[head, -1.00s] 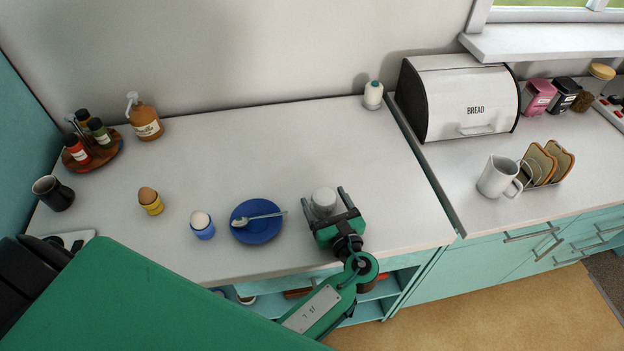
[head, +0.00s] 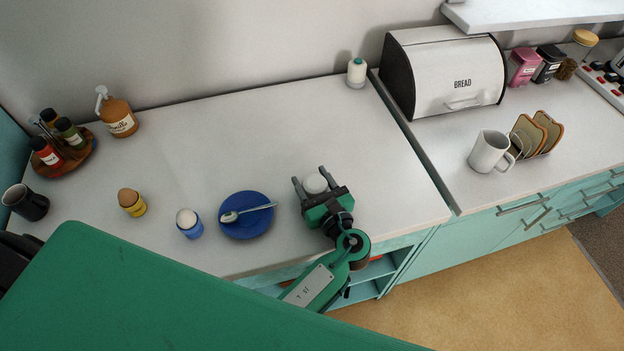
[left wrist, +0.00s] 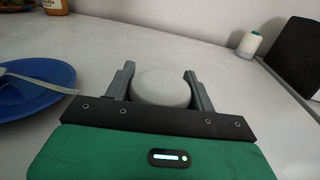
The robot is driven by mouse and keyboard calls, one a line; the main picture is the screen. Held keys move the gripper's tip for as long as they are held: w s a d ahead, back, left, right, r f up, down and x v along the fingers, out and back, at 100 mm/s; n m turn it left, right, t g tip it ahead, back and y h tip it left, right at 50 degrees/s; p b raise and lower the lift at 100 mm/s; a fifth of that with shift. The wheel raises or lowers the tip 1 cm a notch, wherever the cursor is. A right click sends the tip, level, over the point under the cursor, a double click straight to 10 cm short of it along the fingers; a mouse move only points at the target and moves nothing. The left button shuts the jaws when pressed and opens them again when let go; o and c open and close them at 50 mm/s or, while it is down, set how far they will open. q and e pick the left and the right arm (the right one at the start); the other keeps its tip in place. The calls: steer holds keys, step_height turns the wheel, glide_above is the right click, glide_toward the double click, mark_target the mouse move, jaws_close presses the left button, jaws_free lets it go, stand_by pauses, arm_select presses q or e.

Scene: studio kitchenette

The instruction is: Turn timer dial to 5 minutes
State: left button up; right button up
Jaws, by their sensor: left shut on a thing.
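The timer's white round top, its dial (head: 316,184), is near the front edge of the white counter, right of the blue plate. My left gripper (head: 310,177) reaches it from the front, one finger on each side, and is shut on it. In the left wrist view the pale dial (left wrist: 162,88) lies between the two grey fingers (left wrist: 160,72). The palm hides its near side. No minute marks or pointer can be read, so I cannot tell its setting. My right gripper is not in view.
A blue plate (head: 232,230) with a spoon lies just left of the gripper. Two egg cups (head: 192,230) with eggs stand further left. A white bottle-like item (head: 357,72) stands at the back. A bread box (head: 450,80) and white mug (head: 489,152) stand right. The counter behind the dial is clear.

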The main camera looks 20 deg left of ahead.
arm_select(q)
steer(key=shift+r+m+t+h+p, duration=0.15)
steer(key=shift+m+t+h+p, duration=0.4)
steer(key=shift+p, duration=0.35)
steer(key=m+t+h+p, duration=0.1)
steer(key=m+h+p, duration=0.1)
steer(key=shift+d+t+h, duration=0.1)
steer(key=shift+t+h, duration=0.25)
steer(key=m+h, duration=0.1)
steer(key=t+h+p, duration=0.1)
steer(key=shift+w+d+m+h, duration=0.1)
steer(key=shift+w+m+h, duration=0.05)
steer(key=shift+m+h, duration=0.2)
steer(key=shift+d+m+t+h+p, duration=0.1)
steer(key=shift+m+t+h+p, duration=0.25)
steer(key=shift+m+h, duration=0.4)
steer(key=shift+f, duration=0.2)
steer(key=o, duration=1)
